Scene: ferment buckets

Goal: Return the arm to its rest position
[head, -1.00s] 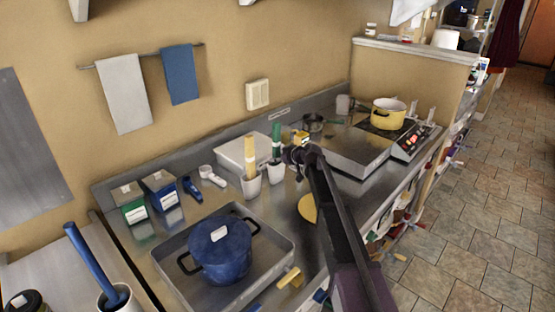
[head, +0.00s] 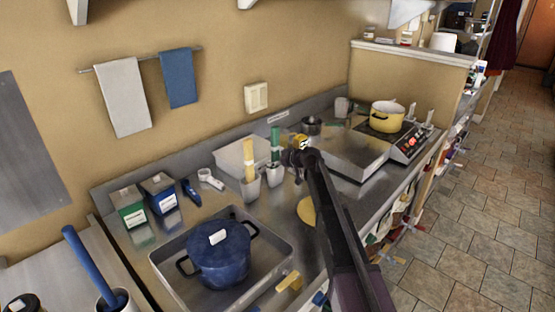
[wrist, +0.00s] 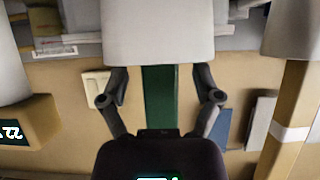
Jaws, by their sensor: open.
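My gripper (head: 288,158) is at the end of my arm, which reaches out over the steel counter (head: 358,205) in the head view. In the wrist view my gripper (wrist: 160,74) is open, with its two fingers apart. A green handle (wrist: 160,108) standing in a white cup (wrist: 158,32) shows between the fingers there. I cannot tell how far from the handle the fingers are. In the head view the green handle (head: 275,138) and its cup (head: 274,174) stand just left of my gripper.
A yellow handle (head: 249,158) stands in another white cup (head: 250,189). A blue lidded pot (head: 220,258) sits in a steel tray (head: 272,232). A yellow pot (head: 387,117) stands on the hob at the back right. The tiled floor (head: 490,200) at right is clear.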

